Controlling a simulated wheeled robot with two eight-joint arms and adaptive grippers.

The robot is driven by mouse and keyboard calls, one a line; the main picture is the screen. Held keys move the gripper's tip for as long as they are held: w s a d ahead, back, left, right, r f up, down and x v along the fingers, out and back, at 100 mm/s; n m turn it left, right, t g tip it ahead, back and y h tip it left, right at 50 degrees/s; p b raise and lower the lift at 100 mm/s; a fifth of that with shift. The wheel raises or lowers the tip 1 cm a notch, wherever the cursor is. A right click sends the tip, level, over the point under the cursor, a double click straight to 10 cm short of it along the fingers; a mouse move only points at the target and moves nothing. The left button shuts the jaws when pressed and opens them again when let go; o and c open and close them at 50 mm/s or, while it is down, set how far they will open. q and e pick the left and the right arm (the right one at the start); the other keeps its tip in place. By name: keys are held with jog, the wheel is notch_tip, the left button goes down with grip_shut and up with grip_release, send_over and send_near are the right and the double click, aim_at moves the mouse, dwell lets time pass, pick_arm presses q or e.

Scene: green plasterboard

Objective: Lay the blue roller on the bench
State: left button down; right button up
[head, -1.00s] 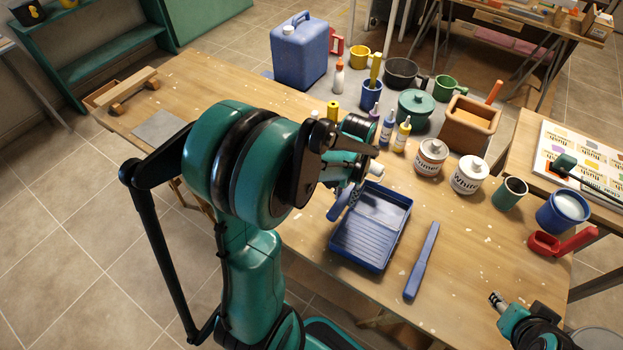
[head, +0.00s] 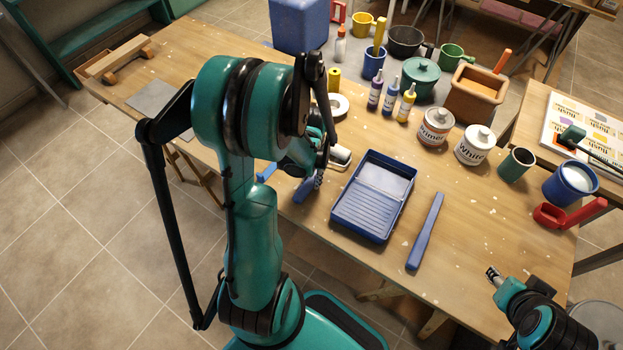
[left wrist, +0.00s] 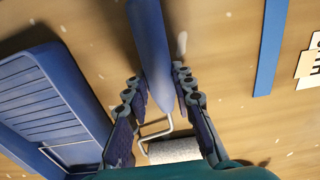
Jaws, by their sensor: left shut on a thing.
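My left gripper (left wrist: 160,105) is shut on the blue handle of the roller (left wrist: 150,40). Its bent wire and white sleeve (left wrist: 175,150) show between and behind the fingers. In the head view my left gripper (head: 312,170) is left of the blue tray, partly hidden by my arm. The roller's white sleeve (head: 340,154) shows there beside the tray's left edge. The roller is low over the wooden bench (head: 470,215); I cannot tell whether it touches. My right gripper (head: 494,275) is at the bench's front right; its jaw opening is unclear.
The blue paint tray (head: 375,200) lies beside the roller, also seen in the left wrist view (left wrist: 50,95). A blue stick-like tool (head: 425,230) lies right of it. A blue strip (left wrist: 270,45) lies on the other side. Bottles, pots and cans (head: 435,127) crowd the back.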

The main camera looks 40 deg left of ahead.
pick_arm(q)
jog(key=c, duration=1.7)
grip_release()
jog(key=shift+f, duration=0.15)
jog(key=o, duration=0.4)
jog(key=shift+r, duration=0.2)
